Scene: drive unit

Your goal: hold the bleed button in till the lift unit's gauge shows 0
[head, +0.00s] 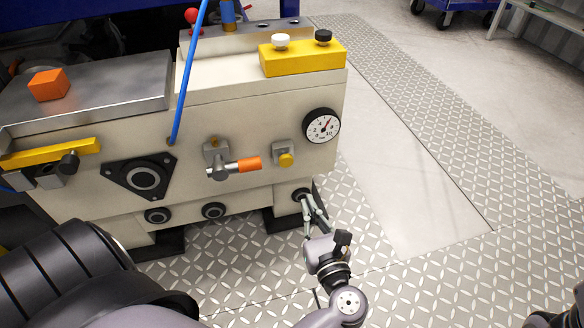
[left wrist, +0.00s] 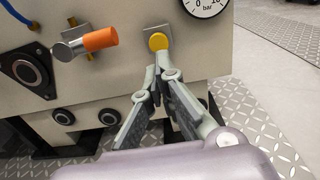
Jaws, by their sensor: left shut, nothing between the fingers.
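The bleed button (head: 286,160) is a yellow round knob on a small grey block on the lift unit's cream front. It also shows in the left wrist view (left wrist: 158,41). The round white gauge (head: 322,125) sits up and right of it; its red needle points up and right, roughly between 6 and 8. In the left wrist view the gauge (left wrist: 204,4) is cut off at the top. My left gripper (head: 305,193) is shut and empty, its tips below the button. They look apart from it in the head view.
Left of the button is a valve with an orange handle (head: 243,165). Dark round ports (head: 213,211) line the lower front. A yellow block (head: 303,58) with white and black knobs sits on top. A blue hose (head: 187,75) runs upward. The tread-plate floor (head: 440,130) at right is clear.

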